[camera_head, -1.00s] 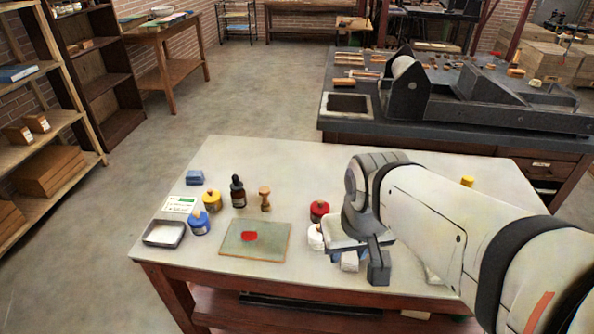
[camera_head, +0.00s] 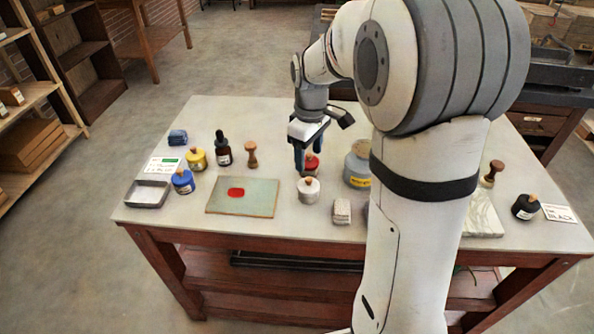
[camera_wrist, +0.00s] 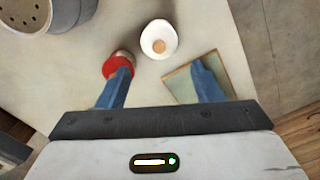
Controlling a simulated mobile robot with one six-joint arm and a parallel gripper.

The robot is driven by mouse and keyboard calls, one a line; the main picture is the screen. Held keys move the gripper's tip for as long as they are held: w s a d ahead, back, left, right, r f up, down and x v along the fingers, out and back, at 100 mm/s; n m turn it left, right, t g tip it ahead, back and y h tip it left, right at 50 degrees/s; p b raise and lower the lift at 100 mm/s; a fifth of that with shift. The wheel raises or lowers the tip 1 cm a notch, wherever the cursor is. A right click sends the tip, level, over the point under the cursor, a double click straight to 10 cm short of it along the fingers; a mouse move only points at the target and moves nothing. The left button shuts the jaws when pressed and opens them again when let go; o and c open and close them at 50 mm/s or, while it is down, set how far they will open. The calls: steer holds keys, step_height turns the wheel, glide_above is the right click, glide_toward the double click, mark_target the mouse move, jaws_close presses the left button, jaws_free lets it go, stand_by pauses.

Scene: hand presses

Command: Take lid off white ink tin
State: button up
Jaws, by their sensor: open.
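The white ink tin (camera_head: 308,194) stands upright on the table, with a small wooden knob on its lid; the lid is on. In the wrist view the white tin (camera_wrist: 158,40) is seen from above, beyond and between the blue fingertips. My gripper (camera_head: 307,158) points down behind the white tin, beside the red ink tin (camera_head: 312,166). In the wrist view my gripper (camera_wrist: 163,72) is open with nothing between its fingers. One finger overlaps the red tin (camera_wrist: 118,66) in that view; I cannot tell whether they touch.
A green slab (camera_head: 243,197) with a red ink patch lies left of the white tin. A grey can (camera_head: 357,166) stands to the right, and a small pale block (camera_head: 341,211) lies in front. Yellow (camera_head: 197,159) and blue (camera_head: 183,182) tins stand further left.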

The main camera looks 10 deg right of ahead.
mark_target(309, 178)
steer(key=shift+w+f, duration=0.4)
steer(key=shift+f, duration=0.45)
steer(key=f, duration=0.6)
steer(key=shift+s+d+f, duration=0.1)
steer(key=shift+s+f, duration=0.1)
steer(key=shift+f, duration=0.2)
steer(key=shift+c, duration=0.3)
steer(key=shift+s, duration=0.1)
jaws_close()
